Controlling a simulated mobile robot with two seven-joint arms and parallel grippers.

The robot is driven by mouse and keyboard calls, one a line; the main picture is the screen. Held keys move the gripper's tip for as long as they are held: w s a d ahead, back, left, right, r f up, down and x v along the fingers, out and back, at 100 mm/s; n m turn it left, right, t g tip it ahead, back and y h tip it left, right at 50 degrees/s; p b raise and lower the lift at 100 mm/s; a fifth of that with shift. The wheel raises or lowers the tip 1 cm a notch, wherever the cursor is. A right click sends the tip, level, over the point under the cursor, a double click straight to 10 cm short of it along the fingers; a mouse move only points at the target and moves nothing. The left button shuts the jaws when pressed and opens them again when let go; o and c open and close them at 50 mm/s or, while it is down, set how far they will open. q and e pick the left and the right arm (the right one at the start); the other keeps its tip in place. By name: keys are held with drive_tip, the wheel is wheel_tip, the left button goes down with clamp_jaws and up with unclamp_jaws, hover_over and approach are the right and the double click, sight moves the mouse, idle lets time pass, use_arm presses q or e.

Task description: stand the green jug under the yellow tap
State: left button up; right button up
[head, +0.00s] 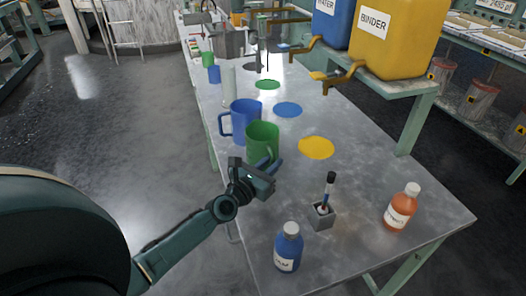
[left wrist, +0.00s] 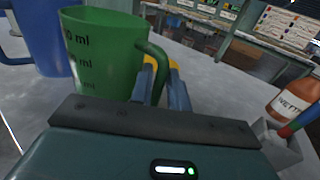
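The green jug (head: 262,141) stands upright on the grey table, with its handle towards the lower right. My left gripper (head: 270,167) is at this handle. In the left wrist view the green jug (left wrist: 100,55) shows dark ml marks, and its handle passes between the fingers of my left gripper (left wrist: 163,88), which are close together on it. The yellow tap (head: 342,79) sticks out from the yellow BINDER tank (head: 391,38), to the upper right of the jug. A yellow disc (head: 316,147) lies on the table to the right of the jug. My right gripper is not in view.
A blue jug (head: 245,118) stands close behind the green one. A blue bottle (head: 288,247), a grey holder (head: 322,215) with a dark stick and an orange bottle (head: 401,207) stand at the near end. Blue (head: 288,109) and green (head: 267,85) discs are bare.

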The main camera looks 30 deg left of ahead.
use_arm(q)
drive_tip(key=shift+w, duration=0.35)
clamp_jaws()
